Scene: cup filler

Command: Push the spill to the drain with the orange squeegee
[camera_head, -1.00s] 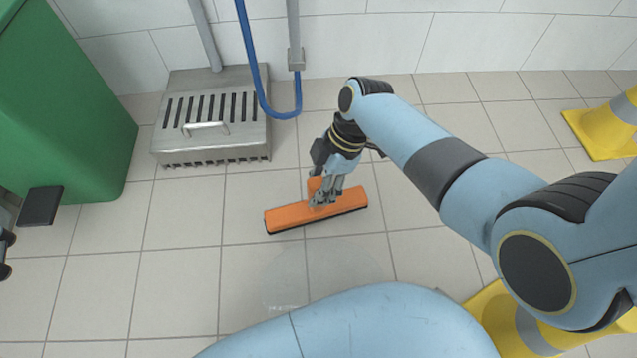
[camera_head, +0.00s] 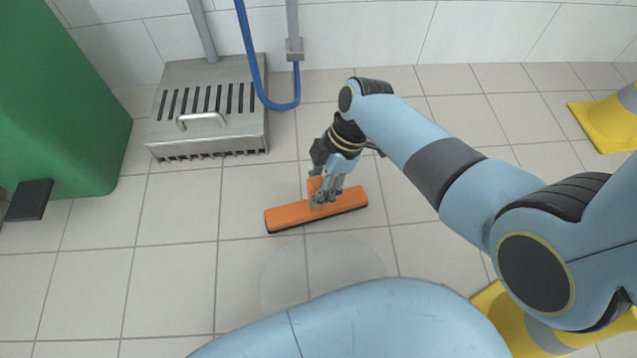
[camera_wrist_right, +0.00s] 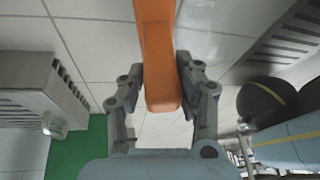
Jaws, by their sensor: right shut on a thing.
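The orange squeegee (camera_head: 290,216) is on or just above the tiled floor, its long head slightly tilted in the picture. My right gripper (camera_head: 323,196) is shut on it. In the right wrist view the orange part of the squeegee (camera_wrist_right: 160,60) sits between the fingers of the gripper (camera_wrist_right: 160,95). The spill (camera_head: 300,268) is a faint clear puddle on the near side of the squeegee, partly hidden by my own body. The drain (camera_head: 208,145) is a metal box with a slotted top and a handle, at the far left by the wall. My left gripper is out of view.
A green bin (camera_head: 60,110) with a black pedal (camera_head: 30,200) stands at the left. A blue hose (camera_head: 262,90) hangs beside the drain. Yellow cones (camera_head: 605,125) are at the right. The floor between squeegee and drain is clear.

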